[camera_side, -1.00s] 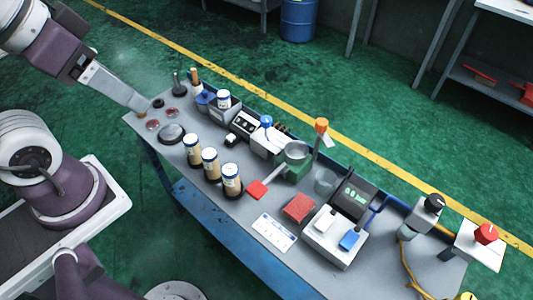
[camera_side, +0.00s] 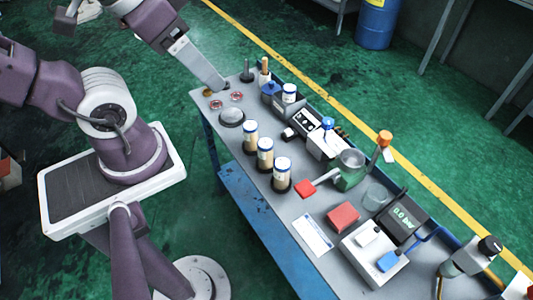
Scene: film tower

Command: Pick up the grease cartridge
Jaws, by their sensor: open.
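Three cream cylinders with white and blue caps stand upright in a row in dark round bases on the bench: a left one (camera_side: 250,135), a middle one (camera_side: 265,153) and a right one (camera_side: 282,172). They look like grease cartridges; I cannot tell which is meant. A similar blue-and-white cap (camera_side: 289,91) shows in a grey holder behind them. My gripper (camera_side: 222,86) is over the bench's far left end, up and left of the row and apart from it. It is open; the gap between its fingers is hard to see.
Two red rings (camera_side: 236,96) and a grey dome (camera_side: 231,117) lie between my gripper and the row. A green device (camera_side: 350,172), a red block (camera_side: 343,216) and a gauge box (camera_side: 404,221) crowd the right. A white card (camera_side: 312,234) lies near the front edge.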

